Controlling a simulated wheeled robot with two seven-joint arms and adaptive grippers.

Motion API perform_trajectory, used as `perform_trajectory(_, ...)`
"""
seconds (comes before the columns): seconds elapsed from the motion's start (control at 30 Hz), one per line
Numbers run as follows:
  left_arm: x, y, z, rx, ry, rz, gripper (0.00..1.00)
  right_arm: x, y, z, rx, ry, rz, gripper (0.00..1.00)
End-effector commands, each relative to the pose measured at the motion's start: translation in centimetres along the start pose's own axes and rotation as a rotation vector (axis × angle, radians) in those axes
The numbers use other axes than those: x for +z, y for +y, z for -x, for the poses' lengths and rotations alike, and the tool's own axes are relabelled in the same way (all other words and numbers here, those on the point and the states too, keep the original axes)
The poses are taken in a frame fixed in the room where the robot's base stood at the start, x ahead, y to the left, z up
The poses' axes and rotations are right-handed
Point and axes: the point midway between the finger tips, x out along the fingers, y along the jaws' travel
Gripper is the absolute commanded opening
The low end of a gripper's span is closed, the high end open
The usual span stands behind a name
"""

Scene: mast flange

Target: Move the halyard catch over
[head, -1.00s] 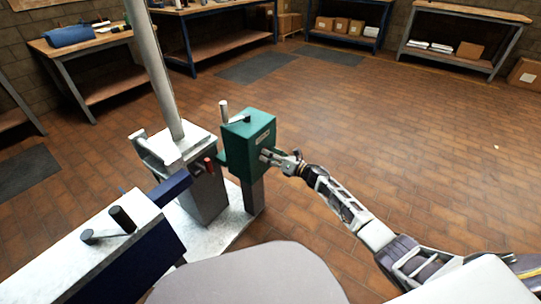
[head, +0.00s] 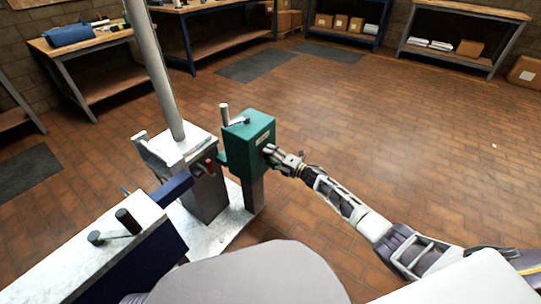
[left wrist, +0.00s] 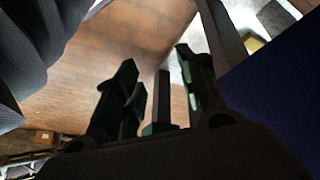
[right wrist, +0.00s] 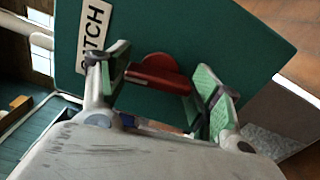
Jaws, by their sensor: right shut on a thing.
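The green box (head: 240,140) stands on a post beside the grey mast base. In the right wrist view its face fills the picture, with a red catch (right wrist: 158,74), a round hub with a short bar, and a partly hidden white label (right wrist: 95,32) ending in "TCH". My right gripper (head: 270,152) is at the face of this box. My left gripper (left wrist: 155,95) shows only in the left wrist view, dark, fingers apart, with nothing seen held.
The mast (head: 155,65) rises from a grey pedestal (head: 205,195) on a pale base plate (head: 222,225). A crank handle (head: 230,117) tops the green box. A blue beam with a pale top (head: 70,265) is at lower left. Floor right of the box is clear.

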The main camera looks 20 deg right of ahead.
Motion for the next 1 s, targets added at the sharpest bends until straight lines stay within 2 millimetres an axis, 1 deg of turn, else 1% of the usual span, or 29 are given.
perform_trajectory(0.1,-0.2,0.0,0.6,-0.004,-0.009,-0.003,0.4,0.1,0.0,0.1,-0.002,-0.002,-0.065,0.4)
perform_trajectory(0.3,-0.8,-0.1,1.3,-0.009,-0.009,-0.007,0.4,0.1,-0.1,0.1,-0.002,-0.002,-0.13,0.4)
perform_trajectory(0.5,-1.1,-0.1,1.4,-0.012,-0.006,-0.009,0.4,0.1,-0.1,0.1,-0.002,-0.002,-0.151,0.4)
perform_trajectory(0.77,-0.8,-0.1,1.2,-0.011,-0.013,-0.008,0.4,0.1,-0.1,0.1,-0.002,-0.003,-0.152,0.4)
perform_trajectory(0.8,-0.7,-0.1,1.2,-0.011,-0.014,-0.008,0.4,0.1,-0.1,0.1,-0.002,-0.003,-0.152,0.67)
perform_trajectory(0.93,-0.3,-0.1,1.1,-0.01,-0.02,-0.006,0.4,0.1,-0.1,0.1,-0.001,-0.002,-0.151,0.83)
perform_trajectory(0.97,-0.2,-0.1,1.1,-0.01,-0.022,-0.006,0.4,0.1,-0.1,0.1,-0.001,-0.002,-0.151,0.86)
perform_trajectory(1.0,-0.1,-0.1,1.1,-0.01,-0.023,-0.006,0.4,0.1,-0.1,0.1,-0.001,-0.002,-0.151,0.86)
